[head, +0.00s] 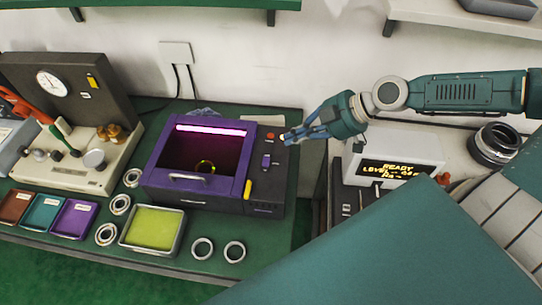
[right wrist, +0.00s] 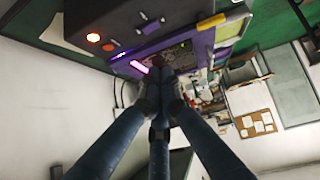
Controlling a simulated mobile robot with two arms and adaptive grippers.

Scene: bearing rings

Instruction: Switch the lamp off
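The lamp is a glowing pink-violet tube (head: 215,130) along the top of an open-fronted purple box (head: 245,170), and it is lit. A ring (head: 205,167) lies inside the box. The dark panel on the box's right side carries a red-orange button (head: 271,136) and a purple switch (head: 266,161). My right gripper (head: 287,137) is just right of the button; I cannot tell whether it touches the panel. In the right wrist view its fingers (right wrist: 160,100) are drawn together with nothing seen between them. The lit tube (right wrist: 138,67) shows there too. My left gripper is not in view.
A yellow-green tray (head: 180,232) and several metal rings (head: 202,248) lie in front of the box. Three small coloured trays (head: 73,218) and a gauge stand (head: 60,95) are at left. A display unit (head: 425,148) reading READY stands right of the box.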

